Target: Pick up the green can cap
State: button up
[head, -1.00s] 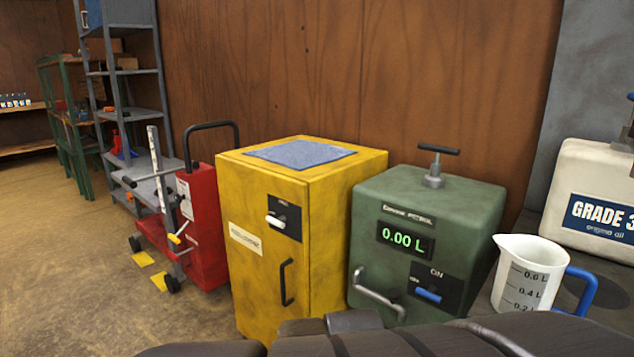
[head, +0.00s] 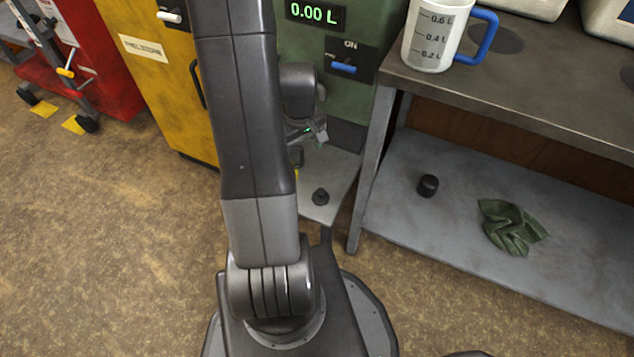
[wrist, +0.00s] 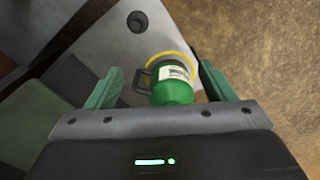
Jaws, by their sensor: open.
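In the wrist view a green can (wrist: 173,92) with a pale label, dark handle and yellow rim stands between the fingers of my gripper (wrist: 160,68). The fingers are open and spread to either side of it; I cannot tell if they touch it. Beyond it, a small dark round cap (wrist: 137,21) lies on the grey shelf. In the head view a dark cap (head: 321,197) sits on the low grey shelf below the green pump. I see no cap that is green, and cannot tell which cap belongs to the can. My arm hides most of the can in the head view.
Another dark cap (head: 427,186) and a crumpled green cloth (head: 511,226) lie on the lower shelf of the grey bench (head: 560,92) at right. A measuring jug (head: 432,38) stands on top. The yellow cabinet (head: 150,78) is left of the green pump (head: 352,20).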

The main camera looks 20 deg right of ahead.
jog(key=n, duration=0.1)
send_over(321, 191)
notch_tip(321, 191, down, 12)
jog(key=f+b, duration=0.1)
jog(key=f, duration=0.2)
jog(key=f+b, duration=0.1)
jog(key=f, duration=0.2)
jog(key=f+b, duration=0.1)
jog(key=f, duration=0.2)
jog(key=shift+w+d, duration=0.3)
jog(key=shift+s+a+f+b, duration=0.15)
jog(key=shift+f+b, duration=0.35)
jog(key=shift+f, duration=0.85)
jog(key=shift+s+a+f+b, duration=0.15)
jog(key=shift+f+b, duration=0.35)
jog(key=shift+f, duration=0.85)
jog(key=shift+r, duration=0.1)
jog(key=c, duration=1.1)
